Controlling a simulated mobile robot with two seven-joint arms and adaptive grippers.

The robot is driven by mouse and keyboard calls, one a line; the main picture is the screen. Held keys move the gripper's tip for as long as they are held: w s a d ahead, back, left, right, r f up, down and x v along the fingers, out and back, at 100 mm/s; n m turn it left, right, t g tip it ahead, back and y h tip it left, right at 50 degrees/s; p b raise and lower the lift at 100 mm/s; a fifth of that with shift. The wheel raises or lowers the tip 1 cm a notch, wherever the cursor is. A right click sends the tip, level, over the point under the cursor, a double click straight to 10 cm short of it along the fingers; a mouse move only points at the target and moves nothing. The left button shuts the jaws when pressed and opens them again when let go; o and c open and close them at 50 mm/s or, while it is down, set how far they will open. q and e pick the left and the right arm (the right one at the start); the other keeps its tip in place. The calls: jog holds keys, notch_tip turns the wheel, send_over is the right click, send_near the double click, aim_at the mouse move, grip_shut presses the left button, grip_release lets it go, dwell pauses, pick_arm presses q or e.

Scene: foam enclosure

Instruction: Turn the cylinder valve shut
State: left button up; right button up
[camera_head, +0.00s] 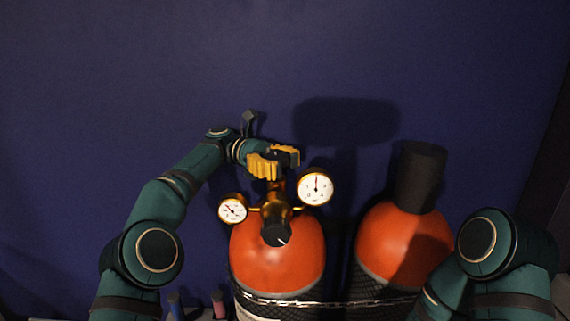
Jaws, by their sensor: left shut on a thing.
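The left orange gas cylinder (277,265) stands upright with a brass regulator on its neck. A yellow, scalloped valve handwheel (262,167) sits at the top of the brass fitting. My left gripper (279,157) reaches in from the left and is shut on the handwheel, covering its middle. The handwheel's exact turn position cannot be told. My right arm shows at the lower right, but its gripper is out of the picture.
Two white-faced round gauges, a left gauge (233,209) and a right gauge (316,187), flank the fitting. A black knob (276,234) faces forward below. A second orange cylinder (398,245) with a black cap (420,176) stands right. A chain (330,302) crosses both. A dark blue wall stands behind.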

pick_arm(q)
jog(key=shift+a, duration=0.1)
jog(key=o, duration=1.4)
jog(key=shift+w+a, duration=0.1)
jog(key=shift+c, duration=0.2)
jog(key=shift+n+t+h, duration=0.4)
jog(key=shift+t, duration=0.1)
